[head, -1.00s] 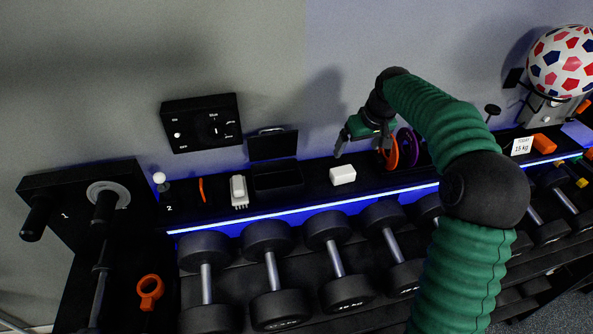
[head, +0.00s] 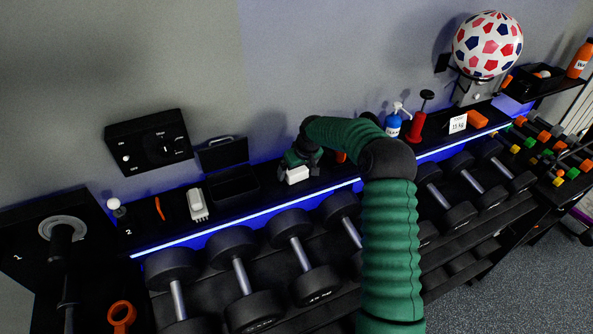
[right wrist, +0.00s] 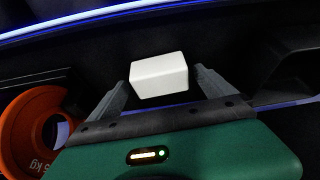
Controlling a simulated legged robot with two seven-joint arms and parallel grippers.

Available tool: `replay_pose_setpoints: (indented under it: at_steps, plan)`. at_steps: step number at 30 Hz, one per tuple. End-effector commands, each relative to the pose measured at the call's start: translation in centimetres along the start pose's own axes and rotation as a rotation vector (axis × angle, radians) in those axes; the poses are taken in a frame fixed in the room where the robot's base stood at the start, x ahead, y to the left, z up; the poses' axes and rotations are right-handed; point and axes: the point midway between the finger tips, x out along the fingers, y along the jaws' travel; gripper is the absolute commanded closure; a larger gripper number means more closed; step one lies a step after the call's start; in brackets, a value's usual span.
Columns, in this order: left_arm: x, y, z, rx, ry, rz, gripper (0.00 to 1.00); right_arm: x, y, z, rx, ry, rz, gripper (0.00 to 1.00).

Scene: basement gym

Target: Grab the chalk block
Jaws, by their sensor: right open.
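The chalk block (head: 298,175) is a small white block on the black shelf above the dumbbell rack. In the right wrist view the chalk block (right wrist: 159,75) lies between and slightly beyond the tips of my right gripper (right wrist: 162,78), with a finger on either side. The fingers are apart, and dark gaps show beside the block. In the head view my right gripper (head: 299,171) is down at the block, partly hiding its back. My left gripper is not in view.
An orange weight disc (right wrist: 32,132) is close to the gripper. On the shelf stand a white brush (head: 197,205), an open black box (head: 233,186), a blue bottle (head: 393,123) and a red item (head: 417,122). Several dumbbells (head: 290,222) line the rack below.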

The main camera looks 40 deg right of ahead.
Motion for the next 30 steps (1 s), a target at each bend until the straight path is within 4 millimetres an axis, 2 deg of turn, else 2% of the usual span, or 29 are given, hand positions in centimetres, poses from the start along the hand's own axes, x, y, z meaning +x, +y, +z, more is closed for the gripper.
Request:
replay_pose_setpoints:
  at_steps: [6, 7, 21, 30]
  plan:
    - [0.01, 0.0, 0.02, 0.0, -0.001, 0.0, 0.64, 0.3, 0.01, 0.03, 0.001, 0.001, 0.001, 0.06]
    - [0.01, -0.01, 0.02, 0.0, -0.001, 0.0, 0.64, 0.29, 0.01, 0.04, 0.001, 0.001, 0.0, 0.09]
    - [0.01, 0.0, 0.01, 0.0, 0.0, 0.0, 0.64, 0.32, 0.05, 0.04, 0.001, 0.0, 0.0, 0.71]
    - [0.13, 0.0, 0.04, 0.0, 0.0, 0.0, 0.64, 0.18, 0.06, -0.03, 0.001, 0.0, 0.0, 0.72]
